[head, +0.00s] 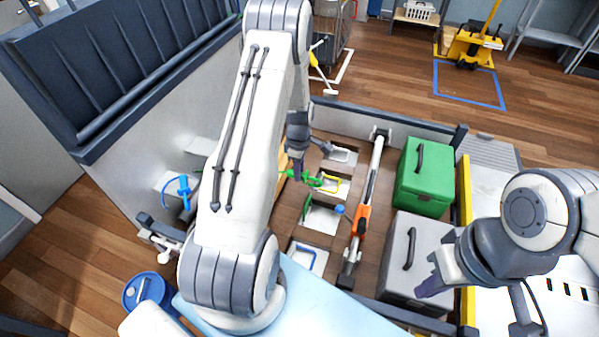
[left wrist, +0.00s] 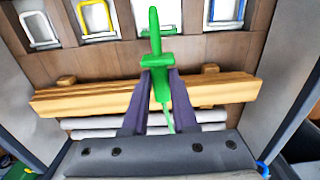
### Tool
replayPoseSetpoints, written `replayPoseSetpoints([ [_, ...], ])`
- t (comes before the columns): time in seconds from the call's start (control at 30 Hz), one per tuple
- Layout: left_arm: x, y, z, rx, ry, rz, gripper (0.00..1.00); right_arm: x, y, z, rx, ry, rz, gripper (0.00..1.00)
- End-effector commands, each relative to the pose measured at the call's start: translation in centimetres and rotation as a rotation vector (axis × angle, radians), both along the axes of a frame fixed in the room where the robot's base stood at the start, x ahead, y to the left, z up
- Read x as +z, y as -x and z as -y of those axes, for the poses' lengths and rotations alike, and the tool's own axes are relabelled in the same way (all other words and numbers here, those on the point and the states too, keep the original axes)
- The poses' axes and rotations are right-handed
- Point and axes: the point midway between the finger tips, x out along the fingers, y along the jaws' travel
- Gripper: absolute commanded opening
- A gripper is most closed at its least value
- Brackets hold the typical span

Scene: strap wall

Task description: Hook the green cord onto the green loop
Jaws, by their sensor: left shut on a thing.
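My left gripper (head: 297,174) is shut on the green cord's end piece (head: 314,181), a green bar with a crosspiece. In the left wrist view the green end piece (left wrist: 156,62) stands between the two fingers, its tip pointing away, and a thin green strand trails below. A green loop (head: 306,207) shows on a pale plate just below the gripper in the head view, apart from the end piece.
A yellow loop (head: 331,184) and a blue loop (head: 306,256) are on neighbouring plates. A wooden bar (left wrist: 70,98) crosses behind the fingers. An orange-and-white strap bar (head: 362,215), a green box (head: 425,180) and a grey box (head: 395,260) are to the right.

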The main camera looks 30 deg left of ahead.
Motion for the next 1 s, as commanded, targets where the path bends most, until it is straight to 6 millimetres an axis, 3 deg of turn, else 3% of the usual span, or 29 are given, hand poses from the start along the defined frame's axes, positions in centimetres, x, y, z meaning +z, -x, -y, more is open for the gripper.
replayPoseSetpoints([
  [1.0,-7.2,-0.4,1.8,-0.005,0.000,0.000,0.00,-5.8,0.0,0.0,0.000,0.000,0.000,0.00],
])
